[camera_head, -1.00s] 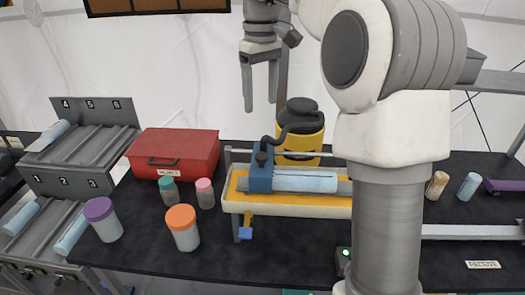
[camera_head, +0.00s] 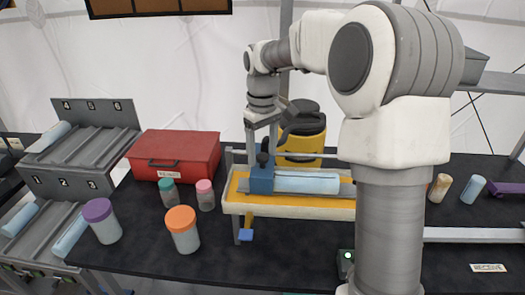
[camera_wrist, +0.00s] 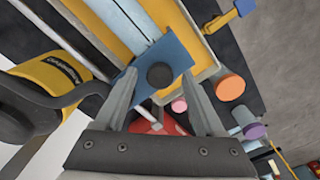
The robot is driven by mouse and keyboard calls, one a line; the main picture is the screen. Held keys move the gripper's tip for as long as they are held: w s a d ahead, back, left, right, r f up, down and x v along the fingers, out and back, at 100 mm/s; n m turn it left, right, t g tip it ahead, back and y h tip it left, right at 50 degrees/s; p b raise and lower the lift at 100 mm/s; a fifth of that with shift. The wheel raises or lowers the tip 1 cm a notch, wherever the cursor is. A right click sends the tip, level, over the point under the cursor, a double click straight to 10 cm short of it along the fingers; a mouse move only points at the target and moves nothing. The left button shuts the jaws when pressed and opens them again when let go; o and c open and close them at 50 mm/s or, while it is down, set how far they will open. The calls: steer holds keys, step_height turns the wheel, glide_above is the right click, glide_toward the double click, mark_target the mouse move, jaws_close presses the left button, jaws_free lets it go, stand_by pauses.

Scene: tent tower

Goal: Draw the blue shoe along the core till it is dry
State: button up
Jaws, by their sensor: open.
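The blue shoe (camera_head: 262,181) stands at the left end of the pale blue core (camera_head: 308,183), which lies lengthwise in a yellow-edged tray (camera_head: 290,208). A dark round knob (camera_head: 263,159) tops the shoe. My gripper (camera_head: 263,150) is open and points down just above the shoe, its fingers to either side of the knob in the picture. In the wrist view the shoe (camera_wrist: 180,50) and its dark knob (camera_wrist: 160,75) lie between and beyond the open fingers (camera_wrist: 165,85). I cannot tell whether the fingers touch the knob.
A yellow and black vacuum (camera_head: 303,138) stands close behind the tray. A red box (camera_head: 175,153) and several lidded jars, one orange-topped (camera_head: 182,228), stand to the left. Sloped racks (camera_head: 75,160) hold more cores at far left.

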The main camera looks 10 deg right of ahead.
jaws_close()
stand_by(1.4)
